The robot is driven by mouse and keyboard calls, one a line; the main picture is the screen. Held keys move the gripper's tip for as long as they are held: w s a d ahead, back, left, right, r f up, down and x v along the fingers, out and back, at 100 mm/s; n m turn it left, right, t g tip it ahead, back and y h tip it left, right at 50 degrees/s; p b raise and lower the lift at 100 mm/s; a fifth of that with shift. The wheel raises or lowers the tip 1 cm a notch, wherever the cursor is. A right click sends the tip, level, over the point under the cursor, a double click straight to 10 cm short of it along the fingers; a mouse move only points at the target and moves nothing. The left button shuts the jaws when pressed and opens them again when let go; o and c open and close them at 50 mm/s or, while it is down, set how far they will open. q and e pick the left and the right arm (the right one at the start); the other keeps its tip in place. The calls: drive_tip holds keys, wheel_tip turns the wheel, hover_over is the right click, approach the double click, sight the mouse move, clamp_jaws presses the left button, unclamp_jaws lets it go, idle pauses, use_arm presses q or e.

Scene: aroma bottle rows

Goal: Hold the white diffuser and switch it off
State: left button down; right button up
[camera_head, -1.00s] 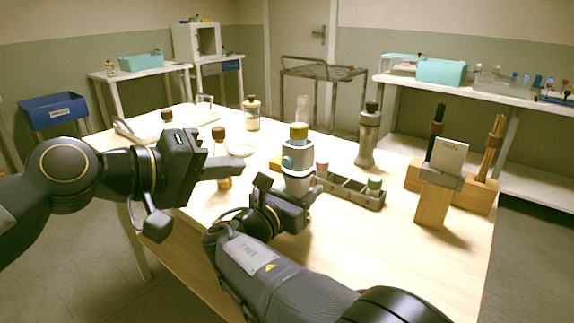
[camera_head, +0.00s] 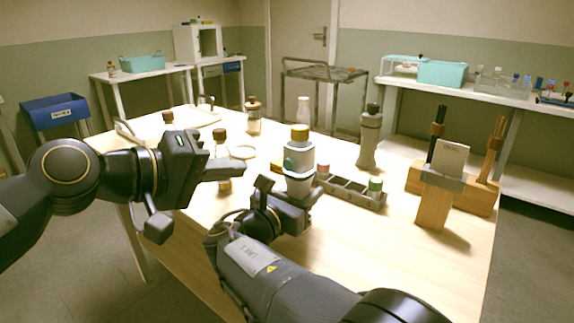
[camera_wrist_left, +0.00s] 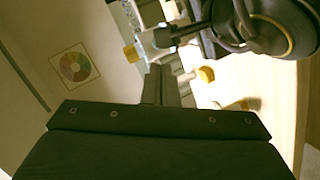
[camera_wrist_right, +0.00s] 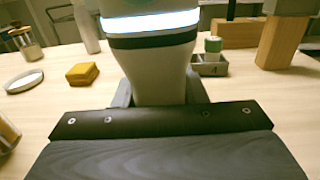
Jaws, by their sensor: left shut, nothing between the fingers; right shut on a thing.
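The white diffuser (camera_head: 299,163) stands upright on the table, with a yellow cap and a teal round button on its left side. In the right wrist view its white body (camera_wrist_right: 150,70) fills the top middle, with a glowing light band. My right gripper (camera_head: 303,200) is shut around its lower body; the fingers (camera_wrist_right: 157,98) show on both sides. My left gripper (camera_head: 238,170) is shut and empty, left of the diffuser and apart from it.
A grey compartment tray (camera_head: 350,194) with small bottles is right of the diffuser. A grey bottle (camera_head: 369,140) stands behind it. A wooden stand (camera_head: 433,205) with a card is at the right. Brown-capped bottles (camera_head: 221,150) and a yellow block (camera_wrist_right: 83,73) are nearby. The front right table is clear.

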sight(288, 166)
idle(0.4)
use_arm(q)
drive_tip(key=r+m+y, duration=0.1)
drive_tip(key=m, duration=0.8)
drive_tip(key=s+d+r+m+y, duration=0.1)
drive_tip(key=m+y, duration=0.1)
drive_tip(key=m, duration=0.7)
drive_tip(key=s+d+r+m+y, duration=0.1)
drive_tip(key=m, duration=0.9)
drive_tip(key=shift+s+d+r+y, duration=0.1)
drive_tip(key=shift+d+r+y, duration=0.05)
drive_tip(key=shift+r+y, duration=0.2)
drive_tip(key=x, duration=1)
drive_tip(key=shift+s, duration=0.1)
